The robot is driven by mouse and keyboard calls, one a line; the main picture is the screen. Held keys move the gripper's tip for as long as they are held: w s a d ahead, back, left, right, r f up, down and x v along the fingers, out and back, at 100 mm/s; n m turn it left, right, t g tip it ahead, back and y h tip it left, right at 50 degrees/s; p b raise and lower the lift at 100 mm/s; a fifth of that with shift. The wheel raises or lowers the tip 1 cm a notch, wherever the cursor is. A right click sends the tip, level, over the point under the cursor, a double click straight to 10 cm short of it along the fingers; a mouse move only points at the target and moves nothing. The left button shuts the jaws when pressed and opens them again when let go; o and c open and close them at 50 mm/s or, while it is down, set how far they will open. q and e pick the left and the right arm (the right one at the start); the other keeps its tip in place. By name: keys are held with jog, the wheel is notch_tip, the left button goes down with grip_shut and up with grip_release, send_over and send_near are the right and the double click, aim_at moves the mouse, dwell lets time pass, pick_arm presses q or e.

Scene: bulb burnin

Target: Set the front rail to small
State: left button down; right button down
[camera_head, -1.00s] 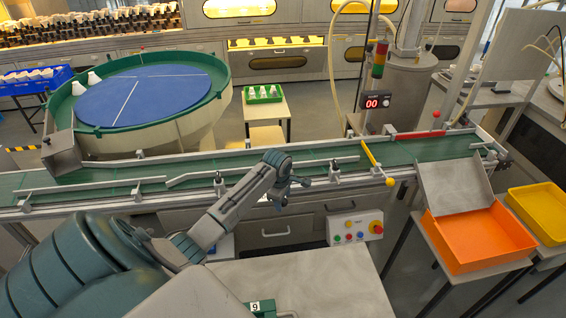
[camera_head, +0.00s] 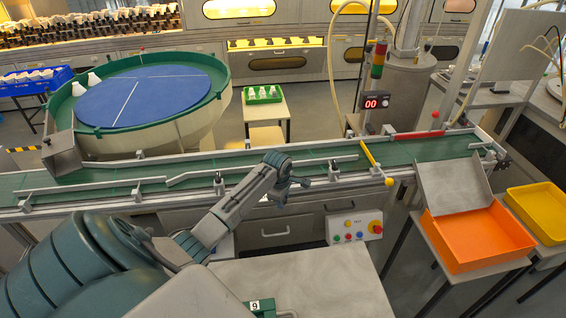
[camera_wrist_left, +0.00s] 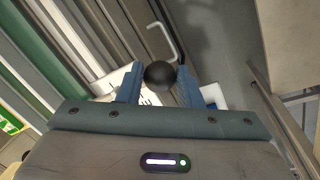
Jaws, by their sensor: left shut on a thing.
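The front rail (camera_head: 240,172) runs along the near side of the green conveyor, on posts with dark clamps. My left gripper (camera_head: 298,182) is at the near side of this rail, between two of its posts. In the left wrist view the left gripper (camera_wrist_left: 160,88) is shut on a round black knob (camera_wrist_left: 160,74), which sits between its two fingers. A white plate with dark marks (camera_wrist_left: 147,97) shows partly behind the fingers; I cannot read its marks. The lever under the knob is mostly hidden. My right gripper is not in view.
An orange tray (camera_head: 480,240) and a yellow tray (camera_head: 545,208) stand at right. A grey tabletop (camera_head: 320,287) is in front.

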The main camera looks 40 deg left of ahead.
pick_arm(q)
jog(key=w+a, duration=0.2)
jog(key=shift+a, duration=0.4)
jog(key=shift+r, duration=0.2)
jog(key=c, duration=1.3)
grip_release()
jog(key=shift+o, duration=1.3)
jog(key=shift+a, duration=0.15)
jog(key=shift+f, duration=0.2)
jog(key=shift+s+r, duration=0.1)
jog(key=shift+r, duration=0.15)
notch_tip(320, 180, up, 10)
jog(key=s+b, duration=0.1)
jog(key=s, duration=0.1)
jog(key=shift+d, duration=0.25)
